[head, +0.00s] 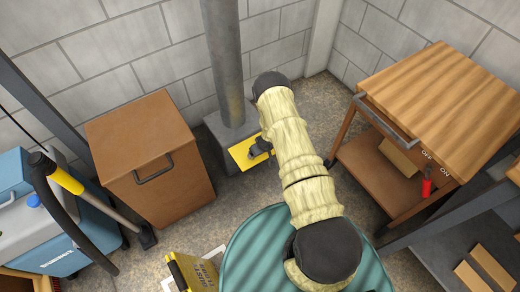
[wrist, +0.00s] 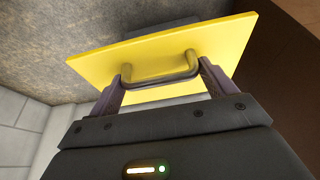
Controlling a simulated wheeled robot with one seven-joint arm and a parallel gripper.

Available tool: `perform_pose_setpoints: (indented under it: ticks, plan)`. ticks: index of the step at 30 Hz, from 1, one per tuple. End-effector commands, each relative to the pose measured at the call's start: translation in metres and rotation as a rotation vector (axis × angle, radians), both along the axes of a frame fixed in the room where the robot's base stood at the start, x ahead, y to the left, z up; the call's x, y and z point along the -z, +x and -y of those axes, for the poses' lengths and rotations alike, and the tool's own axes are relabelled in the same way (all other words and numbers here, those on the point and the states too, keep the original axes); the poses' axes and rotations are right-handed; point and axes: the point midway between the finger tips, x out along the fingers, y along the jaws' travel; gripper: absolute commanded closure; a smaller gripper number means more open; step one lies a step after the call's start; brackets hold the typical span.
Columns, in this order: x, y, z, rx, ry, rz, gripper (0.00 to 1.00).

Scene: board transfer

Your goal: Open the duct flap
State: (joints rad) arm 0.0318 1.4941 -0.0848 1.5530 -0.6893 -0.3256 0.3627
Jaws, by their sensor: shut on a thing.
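The duct flap is a flat yellow plate (head: 241,155) at the foot of a grey duct (head: 226,70) in the head view. The plate (wrist: 205,45) fills the upper middle of the wrist view and carries a bar handle (wrist: 160,72). My gripper (wrist: 160,80) has its two fingers at the ends of this handle and is shut on it. In the head view my gripper (head: 258,148) is small and partly hidden by my arm. A dark block (wrist: 160,30) shows behind the plate. The flap's hinge cannot be made out.
A brown cabinet (head: 150,155) stands left of the duct. A wooden workbench (head: 450,90) with a red switch (head: 427,187) stands at right. A blue machine (head: 60,225) with a hose is at far left.

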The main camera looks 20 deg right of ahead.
Motion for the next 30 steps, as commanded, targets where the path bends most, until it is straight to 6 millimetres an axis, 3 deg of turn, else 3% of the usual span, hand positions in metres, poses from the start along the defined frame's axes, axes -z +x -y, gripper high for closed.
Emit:
perform_pose_setpoints:
  ticks: [1,6,23,24,26,30]
  plan:
    - [-0.009,0.007,0.000,0.003,0.003,0.016,0.58]
    - [-0.016,0.012,-0.002,0.001,0.003,0.020,0.58]
    - [-0.019,0.015,-0.005,-0.004,0.004,0.023,0.58]
    - [-0.019,0.015,-0.004,-0.004,0.004,0.023,0.09]
    - [-0.019,0.014,-0.004,-0.003,0.002,0.021,0.01]
    - [-0.017,0.012,-0.002,0.000,0.002,0.016,0.01]
